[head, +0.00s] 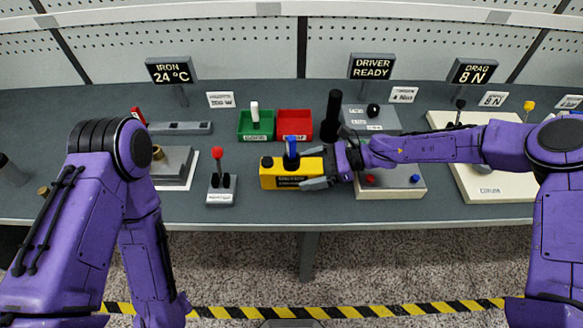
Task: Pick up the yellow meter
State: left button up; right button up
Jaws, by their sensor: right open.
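The yellow meter (268,179) is a yellow box with a dark label on its front, near the front of the bench, left of centre. A blue upright piece stands at its top. My right gripper (314,168) comes in from the right with its fingers spread, one on the far side and one on the near side of the meter's right end. I cannot tell whether the fingers touch it. My left arm hangs down at the left, off the bench, and its gripper does not show.
A green bin (256,132) and a red bin (294,121) stand behind the meter. A red-knobbed lever box (221,190) is to its left. A pale box with red and blue buttons (396,190) lies under my right forearm. A black upright cylinder (331,113) stands behind the gripper.

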jog(key=shift+a+f, duration=0.25)
jog(key=shift+a, duration=0.4)
jog(key=c, duration=1.3)
jog(key=shift+r, duration=0.15)
jog(key=shift+w+r, duration=0.1)
jog(key=shift+r, duration=0.5)
jog(key=s+r+b, duration=0.1)
jog(key=s+r, duration=0.3)
jog(key=s+r+b, duration=0.1)
jog(key=s+r, duration=0.2)
jog(key=s, duration=0.2)
jog(key=s+a+r+b, duration=0.1)
jog(key=s+r, duration=0.3)
jog(key=s, duration=0.1)
jog(key=shift+s+r, duration=0.1)
jog(key=shift+r, duration=0.2)
